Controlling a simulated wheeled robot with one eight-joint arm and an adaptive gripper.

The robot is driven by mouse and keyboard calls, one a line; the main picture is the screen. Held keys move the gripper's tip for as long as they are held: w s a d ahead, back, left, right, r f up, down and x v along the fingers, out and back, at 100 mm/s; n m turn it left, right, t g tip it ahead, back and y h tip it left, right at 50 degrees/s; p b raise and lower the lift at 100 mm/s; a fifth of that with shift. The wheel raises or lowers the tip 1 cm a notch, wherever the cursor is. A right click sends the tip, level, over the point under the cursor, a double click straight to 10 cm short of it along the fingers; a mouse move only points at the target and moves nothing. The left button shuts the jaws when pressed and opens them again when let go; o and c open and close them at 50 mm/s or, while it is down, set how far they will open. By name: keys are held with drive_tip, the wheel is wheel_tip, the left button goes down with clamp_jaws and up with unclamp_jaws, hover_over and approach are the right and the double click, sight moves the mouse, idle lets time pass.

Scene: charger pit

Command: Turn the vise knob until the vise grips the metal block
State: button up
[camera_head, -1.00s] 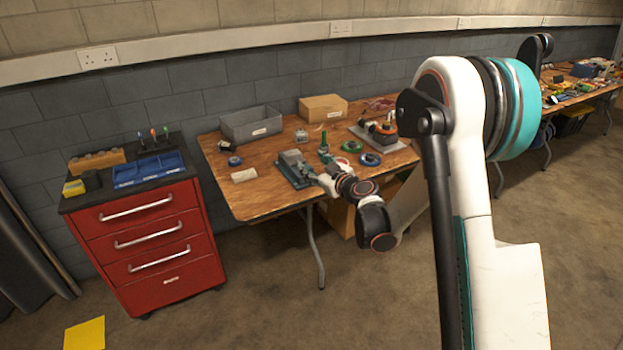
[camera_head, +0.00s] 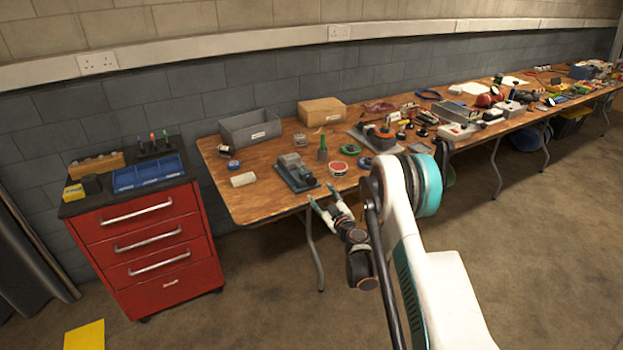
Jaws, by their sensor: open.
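The grey-green vise (camera_head: 296,172) stands near the front edge of the wooden bench, left of its middle. A grey block-like shape sits in its top, but at this size I cannot tell the metal block from the jaws or whether they touch. The vise knob is too small to make out. My gripper (camera_head: 322,195) is open and empty. Its two fingers are spread and point towards the bench, just in front and to the right of the vise, apart from it in the picture.
A red-lidded tin (camera_head: 338,169), a green-handled tool (camera_head: 323,153) and a green tape roll (camera_head: 351,149) stand right of the vise. A pale cylinder (camera_head: 243,179) lies left of it. A grey bin (camera_head: 250,128) and cardboard box (camera_head: 322,111) stand behind. A red drawer cabinet (camera_head: 150,240) is left.

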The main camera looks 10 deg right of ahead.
sight(313, 183)
drive_tip(key=b+x, duration=0.2)
drive_tip(key=x, duration=0.7)
drive_tip(key=shift+w+f+b, duration=0.1)
drive_tip(key=shift+f+b, duration=0.05)
drive_tip(key=shift+b, duration=0.25)
drive_tip(key=shift+w+a, duration=0.1)
drive_tip(key=shift+w, duration=0.5)
drive_tip(key=shift+c, duration=0.5)
drive_tip(key=c, duration=1)
